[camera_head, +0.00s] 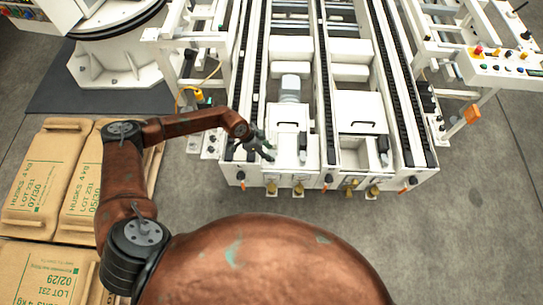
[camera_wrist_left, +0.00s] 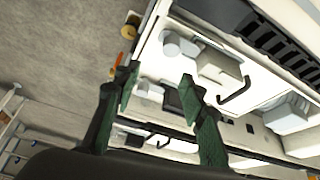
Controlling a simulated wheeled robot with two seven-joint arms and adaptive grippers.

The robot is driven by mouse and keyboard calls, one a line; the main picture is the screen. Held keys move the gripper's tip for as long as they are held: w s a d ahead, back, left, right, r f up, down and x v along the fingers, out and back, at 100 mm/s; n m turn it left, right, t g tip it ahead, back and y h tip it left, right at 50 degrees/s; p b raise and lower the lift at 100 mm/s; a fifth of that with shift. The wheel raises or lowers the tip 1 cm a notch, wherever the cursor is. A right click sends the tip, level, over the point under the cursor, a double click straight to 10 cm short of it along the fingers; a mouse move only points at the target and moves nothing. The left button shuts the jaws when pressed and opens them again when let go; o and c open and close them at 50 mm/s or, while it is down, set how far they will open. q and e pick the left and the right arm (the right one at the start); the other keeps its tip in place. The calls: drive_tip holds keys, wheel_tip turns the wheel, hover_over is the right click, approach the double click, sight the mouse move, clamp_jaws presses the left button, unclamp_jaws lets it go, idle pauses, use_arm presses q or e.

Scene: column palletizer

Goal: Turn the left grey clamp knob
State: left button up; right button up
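In the head view, a small grey upright cylinder (camera_head: 303,157), which looks like the left grey clamp knob, stands near the conveyor's front edge, beside a white cover with a black handle (camera_head: 288,123). A similar one (camera_head: 384,158) stands at the right. My left gripper (camera_head: 266,147) is just left of the left cylinder, over the white frame, and does not appear to touch it. In the left wrist view, its two green fingers (camera_wrist_left: 158,84) are apart with nothing held between them. A pale round part (camera_wrist_left: 172,44) shows beyond them. My right gripper is not in view.
Dark chain rails (camera_head: 327,100) run along the white conveyor (camera_head: 430,180). Brass and orange fittings line its front edge. A control panel (camera_head: 500,65) stands at the right, husk sacks (camera_head: 45,175) lie at the left. The floor in front of the conveyor is clear.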

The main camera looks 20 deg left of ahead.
use_arm(q)
drive_tip(key=shift+y, duration=0.4)
drive_tip(key=b+x, duration=0.1)
drive_tip(key=x, duration=0.1)
drive_tip(key=a+b+x, duration=0.1)
drive_tip(key=x, duration=0.2)
drive_tip(key=b+x, duration=0.1)
drive_tip(key=x, duration=0.1)
drive_tip(key=shift+w+a+f, duration=0.2)
drive_tip(key=shift+a+f, duration=0.1)
drive_tip(key=shift+f, duration=0.2)
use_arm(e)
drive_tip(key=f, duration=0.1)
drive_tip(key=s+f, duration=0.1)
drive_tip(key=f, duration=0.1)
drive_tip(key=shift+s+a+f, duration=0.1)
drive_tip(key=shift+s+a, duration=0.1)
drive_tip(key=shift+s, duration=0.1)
use_arm(q)
clamp_jaws()
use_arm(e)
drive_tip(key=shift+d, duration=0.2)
